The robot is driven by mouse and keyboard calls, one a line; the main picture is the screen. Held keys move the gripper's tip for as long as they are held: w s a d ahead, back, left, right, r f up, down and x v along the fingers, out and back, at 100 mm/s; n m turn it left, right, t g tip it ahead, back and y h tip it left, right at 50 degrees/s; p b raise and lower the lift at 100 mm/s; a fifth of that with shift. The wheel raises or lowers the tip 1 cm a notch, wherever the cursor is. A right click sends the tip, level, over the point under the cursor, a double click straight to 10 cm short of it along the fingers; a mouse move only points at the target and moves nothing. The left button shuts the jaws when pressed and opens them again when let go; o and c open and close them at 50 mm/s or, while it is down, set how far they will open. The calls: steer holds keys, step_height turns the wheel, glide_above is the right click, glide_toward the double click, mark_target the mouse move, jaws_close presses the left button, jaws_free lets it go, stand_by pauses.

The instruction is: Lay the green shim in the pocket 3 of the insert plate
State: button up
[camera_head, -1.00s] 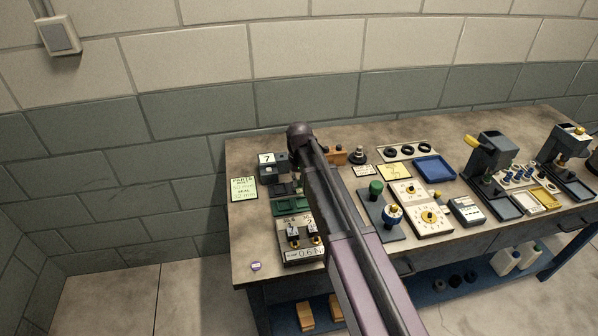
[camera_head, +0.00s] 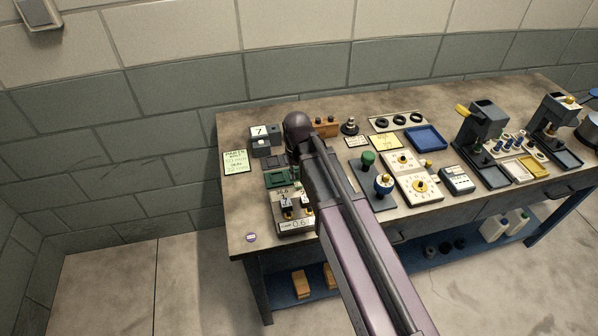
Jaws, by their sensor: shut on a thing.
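My arm reaches from the bottom of the view up over the left part of the bench. Its dark upper end covers what lies under it. I cannot make out my gripper's fingers or anything in them. I cannot pick out a loose green shim. A green tray-like piece (camera_head: 279,179) lies on the bench just left of my arm. A small dark plate (camera_head: 274,162) lies behind it. I cannot tell which piece is the insert plate, and no pocket numbers can be read.
A grey block marked 7 (camera_head: 262,142) and a pale green card (camera_head: 235,162) stand at the back left. A device with a display (camera_head: 293,225) is near the front edge. Right of my arm are a blue tray (camera_head: 426,138), a dial panel (camera_head: 420,188) and grey presses (camera_head: 484,132).

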steer(key=shift+r, duration=0.15)
stand_by(0.3)
steer(key=shift+r+p, duration=2.4)
steer(key=shift+p, duration=0.1)
steer(key=shift+a, duration=0.15)
